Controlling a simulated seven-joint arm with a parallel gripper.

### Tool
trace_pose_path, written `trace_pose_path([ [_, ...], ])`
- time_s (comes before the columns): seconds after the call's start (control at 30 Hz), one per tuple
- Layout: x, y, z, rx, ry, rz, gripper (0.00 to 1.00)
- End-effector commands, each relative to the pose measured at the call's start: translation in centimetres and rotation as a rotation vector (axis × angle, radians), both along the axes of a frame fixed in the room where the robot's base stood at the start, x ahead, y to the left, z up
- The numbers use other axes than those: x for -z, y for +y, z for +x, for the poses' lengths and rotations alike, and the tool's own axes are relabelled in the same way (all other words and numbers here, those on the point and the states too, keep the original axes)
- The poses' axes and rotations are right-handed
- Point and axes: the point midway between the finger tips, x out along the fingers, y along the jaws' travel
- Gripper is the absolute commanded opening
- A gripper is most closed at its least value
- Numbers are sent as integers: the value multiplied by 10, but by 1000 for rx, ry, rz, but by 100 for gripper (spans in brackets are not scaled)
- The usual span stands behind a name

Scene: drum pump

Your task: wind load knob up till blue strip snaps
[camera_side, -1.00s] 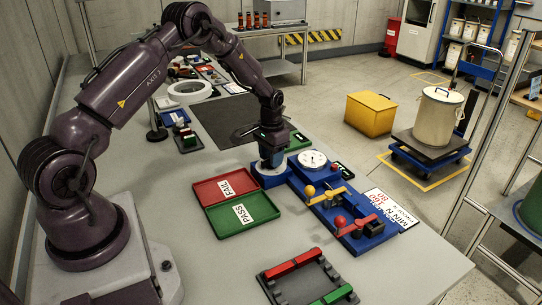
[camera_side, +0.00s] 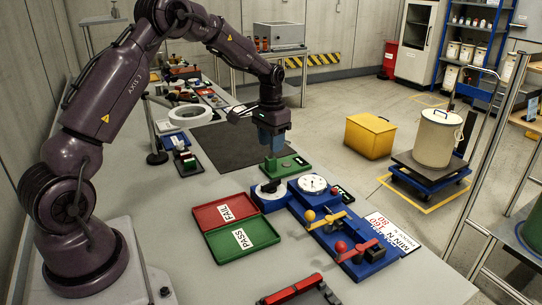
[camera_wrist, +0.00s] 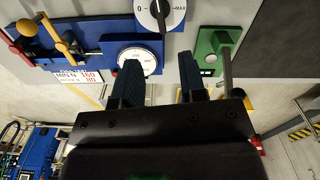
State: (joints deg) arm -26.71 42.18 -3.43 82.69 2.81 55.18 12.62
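The load knob (camera_side: 270,189) sits on a blue base, uncovered. In the wrist view the knob (camera_wrist: 158,10) is at the top edge, with a black pointer between 0 and MAX marks. The round white dial gauge (camera_side: 312,184) is beside it; it also shows in the wrist view (camera_wrist: 138,62), partly behind a finger. The blue rig (camera_side: 338,226) carries clamps with yellow and red ball handles. I cannot make out a blue strip. My gripper (camera_side: 273,150) is off the knob, above a green block. In the wrist view its fingers (camera_wrist: 160,80) are apart and empty.
The green block (camera_side: 287,166) has an upright post near my gripper. Red FAIL and green PASS trays (camera_side: 237,225) lie left of the rig. A white limits sign (camera_side: 392,234) lies at its right. A dark mat (camera_side: 232,140) lies behind.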

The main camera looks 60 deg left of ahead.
Motion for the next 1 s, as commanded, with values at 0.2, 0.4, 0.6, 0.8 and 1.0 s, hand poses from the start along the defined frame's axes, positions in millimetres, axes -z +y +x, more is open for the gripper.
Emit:
trace_pose_path([
  [0.2,-7,0,0,0,1,0,38],
  [0.4,-7,0,0,0,0,0,38],
  [0.6,-5,1,-1,-1,1,-1,38],
  [0.8,14,0,-1,0,4,-2,38],
  [1.0,55,0,-1,1,6,-3,38],
])
